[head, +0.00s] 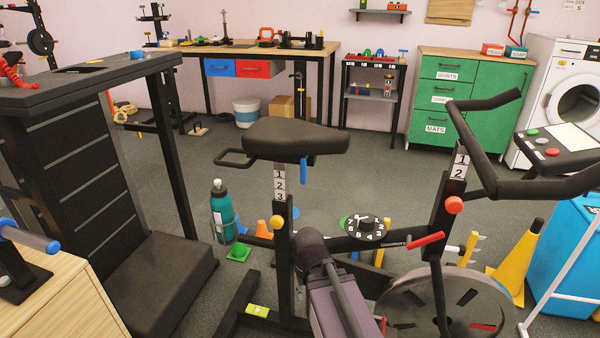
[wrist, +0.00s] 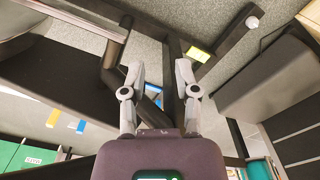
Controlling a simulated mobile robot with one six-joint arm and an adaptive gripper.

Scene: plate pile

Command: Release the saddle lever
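The exercise bike's black saddle (head: 296,138) sits on a dark upright post with number labels in the head view. A blue lever (head: 304,169) hangs just below the saddle, and a yellow knob (head: 278,223) is on the post. My gripper (wrist: 160,68) is open in the wrist view, its two grey fingers apart. A small blue patch (wrist: 154,94) shows between the fingers; I cannot tell whether it is the lever. Nothing is visibly held. In the head view my arm comes up from below beside the post, and my fingertips are not clear.
A black bench (head: 150,285) and a teal bottle (head: 223,212) stand left. Open floor lies behind the bike.

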